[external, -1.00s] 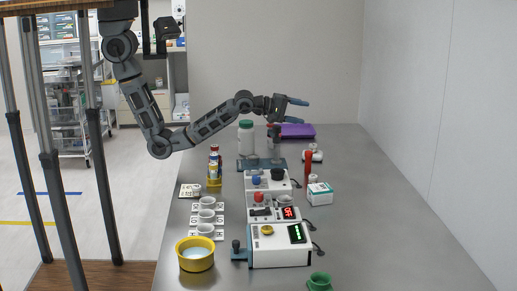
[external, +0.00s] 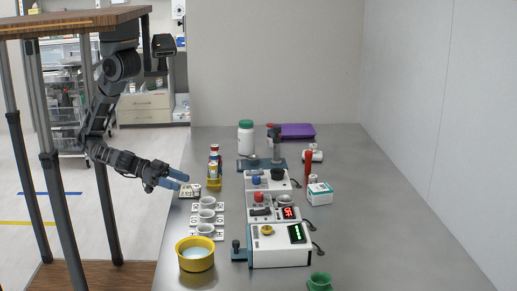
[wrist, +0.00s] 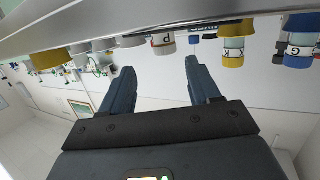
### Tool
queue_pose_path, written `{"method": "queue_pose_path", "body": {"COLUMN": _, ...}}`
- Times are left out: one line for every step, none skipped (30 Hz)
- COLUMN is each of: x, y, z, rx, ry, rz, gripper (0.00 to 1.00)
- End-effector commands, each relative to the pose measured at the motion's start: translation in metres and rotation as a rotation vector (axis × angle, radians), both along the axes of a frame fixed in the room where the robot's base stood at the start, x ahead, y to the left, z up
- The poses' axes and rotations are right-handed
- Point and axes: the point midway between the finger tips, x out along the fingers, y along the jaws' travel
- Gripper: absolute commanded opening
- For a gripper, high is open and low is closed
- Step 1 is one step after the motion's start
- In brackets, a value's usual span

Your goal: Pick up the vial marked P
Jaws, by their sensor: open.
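The vial marked P (wrist: 162,40) shows in the wrist view, which is upside down. It has a pale label with a dark letter and a tan cap. It appears beyond my fingertips and between them in the picture, apart from them. My gripper (wrist: 160,68) is open and empty. I cannot tell there which object is the P vial.
In the wrist view a yellow-capped vial marked K (wrist: 232,45) and a blue-capped one marked G (wrist: 300,48) lie right of P.

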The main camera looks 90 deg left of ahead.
Motion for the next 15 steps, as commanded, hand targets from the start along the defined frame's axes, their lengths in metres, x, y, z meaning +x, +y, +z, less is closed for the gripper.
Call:
{"method": "queue_pose_path", "body": {"x": -0.005, "y": 0.002, "z": -0.004, "rx": 0.01, "ry": 0.004, "rz": -0.007, "gripper": 0.62}}
{"method": "queue_pose_path", "body": {"x": -0.006, "y": 0.003, "z": -0.005, "rx": 0.013, "ry": 0.005, "rz": -0.009, "gripper": 0.62}}
{"method": "queue_pose_path", "body": {"x": -0.007, "y": 0.003, "z": -0.006, "rx": 0.017, "ry": 0.004, "rz": -0.012, "gripper": 0.62}}
{"method": "queue_pose_path", "body": {"x": -0.006, "y": 0.003, "z": -0.007, "rx": 0.017, "ry": 0.004, "rz": -0.013, "gripper": 0.62}}
{"method": "queue_pose_path", "body": {"x": -0.004, "y": 0.002, "z": -0.007, "rx": 0.018, "ry": 0.003, "rz": -0.014, "gripper": 0.62}}
{"method": "queue_pose_path", "body": {"x": -0.002, "y": 0.001, "z": -0.008, "rx": 0.017, "ry": 0.004, "rz": -0.014, "gripper": 0.62}}
{"method": "queue_pose_path", "body": {"x": 0.001, "y": 0.0, "z": -0.008, "rx": 0.017, "ry": 0.003, "rz": -0.014, "gripper": 0.62}}
{"method": "queue_pose_path", "body": {"x": 0.005, "y": -0.001, "z": -0.008, "rx": 0.017, "ry": 0.002, "rz": -0.013, "gripper": 0.62}}
{"method": "queue_pose_path", "body": {"x": 0.008, "y": -0.002, "z": -0.008, "rx": 0.017, "ry": 0.002, "rz": -0.013, "gripper": 0.62}}
{"method": "queue_pose_path", "body": {"x": 0.011, "y": -0.004, "z": -0.009, "rx": 0.017, "ry": 0.003, "rz": -0.013, "gripper": 0.62}}
{"method": "queue_pose_path", "body": {"x": 0.013, "y": -0.005, "z": -0.009, "rx": 0.016, "ry": 0.003, "rz": -0.014, "gripper": 0.62}}
{"method": "queue_pose_path", "body": {"x": 0.016, "y": -0.006, "z": -0.01, "rx": 0.017, "ry": 0.003, "rz": -0.014, "gripper": 0.62}}
{"method": "queue_pose_path", "body": {"x": 0.018, "y": -0.006, "z": -0.009, "rx": 0.017, "ry": 0.003, "rz": -0.013, "gripper": 0.62}}
{"method": "queue_pose_path", "body": {"x": 0.021, "y": -0.006, "z": -0.009, "rx": 0.017, "ry": 0.003, "rz": -0.013, "gripper": 0.62}}
{"method": "queue_pose_path", "body": {"x": 0.026, "y": -0.007, "z": -0.008, "rx": 0.016, "ry": 0.002, "rz": -0.014, "gripper": 0.62}}
